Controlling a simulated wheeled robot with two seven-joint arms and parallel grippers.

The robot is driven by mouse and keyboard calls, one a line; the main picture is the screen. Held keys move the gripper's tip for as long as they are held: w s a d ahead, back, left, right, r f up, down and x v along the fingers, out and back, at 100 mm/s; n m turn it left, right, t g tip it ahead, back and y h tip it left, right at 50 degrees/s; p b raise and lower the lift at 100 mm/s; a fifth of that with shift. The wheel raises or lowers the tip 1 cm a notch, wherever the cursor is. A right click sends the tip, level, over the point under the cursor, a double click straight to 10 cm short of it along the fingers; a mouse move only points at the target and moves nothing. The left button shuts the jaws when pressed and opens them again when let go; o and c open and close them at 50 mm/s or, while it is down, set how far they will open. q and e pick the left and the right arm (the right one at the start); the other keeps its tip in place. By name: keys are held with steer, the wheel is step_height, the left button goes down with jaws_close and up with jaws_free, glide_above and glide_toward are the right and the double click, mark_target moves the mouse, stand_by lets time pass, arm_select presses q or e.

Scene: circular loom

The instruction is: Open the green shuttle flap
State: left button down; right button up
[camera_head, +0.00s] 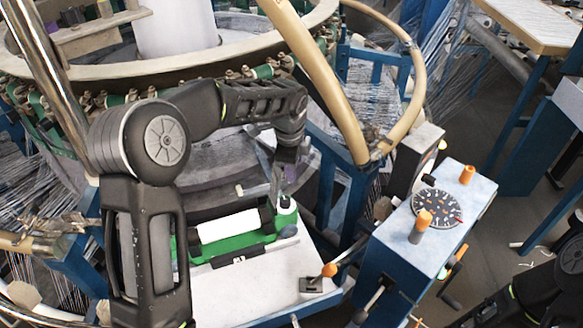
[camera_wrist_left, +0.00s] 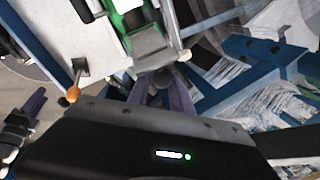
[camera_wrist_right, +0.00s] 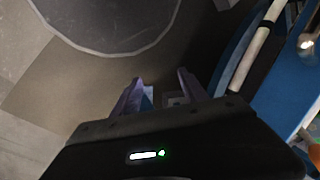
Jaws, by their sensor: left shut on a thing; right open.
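The green shuttle (camera_head: 238,243) lies on the white plate of the loom, with a white roll (camera_head: 228,226) in it. Its green body (camera_wrist_left: 126,12) also shows at the top of the left wrist view, with a grey end part (camera_wrist_left: 150,42) towards my fingers. My left gripper (camera_head: 284,182) reaches down at the shuttle's right end. In the left wrist view its purple fingers (camera_wrist_left: 165,84) are shut on a small grey piece at that end, which seems to belong to the flap; the fingers partly hide it. My right gripper (camera_wrist_right: 161,80) is open and empty, above the floor.
A blue control box (camera_head: 440,225) with orange knobs and a dial stands to the right of the shuttle. An orange-tipped lever (camera_head: 329,270) stands at the plate's right front. A curved tan rail (camera_head: 320,75) and the loom's round frame rise behind.

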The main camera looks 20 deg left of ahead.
arm_select(q)
steer(key=c, duration=1.1)
jaws_free()
steer(key=shift+a, duration=0.1)
steer(key=shift+c, duration=0.2)
step_height(320, 180, up, 8)
steer(key=s+b, duration=0.1)
steer(key=shift+s+f, duration=0.2)
